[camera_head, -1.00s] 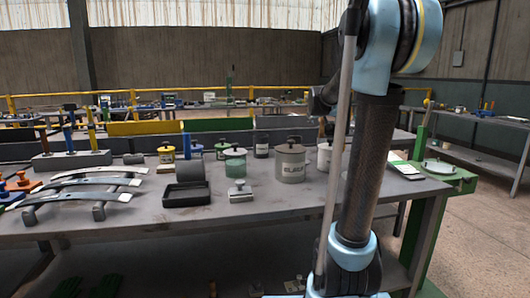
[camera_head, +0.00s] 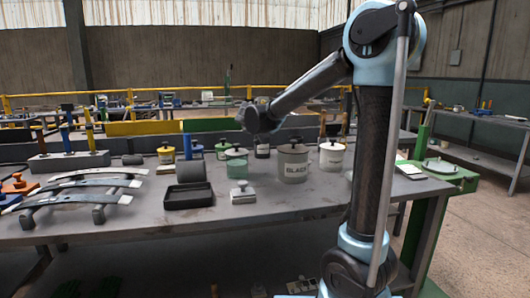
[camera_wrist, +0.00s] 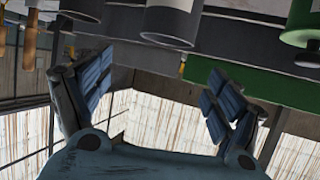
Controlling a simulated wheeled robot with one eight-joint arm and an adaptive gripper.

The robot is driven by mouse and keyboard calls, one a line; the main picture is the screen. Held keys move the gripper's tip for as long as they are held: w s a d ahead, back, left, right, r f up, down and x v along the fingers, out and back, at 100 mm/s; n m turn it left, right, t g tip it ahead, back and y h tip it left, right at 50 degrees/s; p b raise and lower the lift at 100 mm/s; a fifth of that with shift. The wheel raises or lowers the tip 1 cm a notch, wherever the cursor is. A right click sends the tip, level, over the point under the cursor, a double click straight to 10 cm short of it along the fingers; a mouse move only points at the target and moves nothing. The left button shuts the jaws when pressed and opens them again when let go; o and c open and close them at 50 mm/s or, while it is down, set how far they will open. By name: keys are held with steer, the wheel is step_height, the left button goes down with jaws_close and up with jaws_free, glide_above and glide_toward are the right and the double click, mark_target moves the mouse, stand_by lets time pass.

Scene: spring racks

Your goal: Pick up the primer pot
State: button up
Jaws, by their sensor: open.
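Several lidded pots stand on the bench in the head view: a large grey one marked BLACK (camera_head: 293,168), a white one (camera_head: 331,157), a green one (camera_head: 236,164), a smaller green one (camera_head: 223,151), a yellow one (camera_head: 166,155) and a dark one with a pale label (camera_head: 262,150). I cannot read which is the primer pot. My gripper (camera_wrist: 157,92) is open and empty in the wrist view, fingers wide apart. In the head view the arm's end is above and around the dark pot; its fingers are not clear. Pots appear upside down at the top of the wrist view.
The bench (camera_head: 270,212) also holds a black tray (camera_head: 188,200), a small metal block (camera_head: 242,195), curved leaf springs (camera_head: 85,186) and a rack of upright tools (camera_head: 69,160). A green stand (camera_head: 440,170) is at the right end. The front edge is mostly clear.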

mark_target(261, 146)
steer(key=f, duration=0.7)
steer(key=shift+s+a+f, duration=0.1)
steer(key=shift+a+f, duration=0.2)
steer(key=shift+w+d+f, duration=0.1)
steer(key=shift+w+f, duration=0.45)
steer(key=shift+w, duration=0.15)
steer(key=shift+x, duration=3)
steer(key=c, duration=1.6)
steer(key=shift+r, duration=0.1)
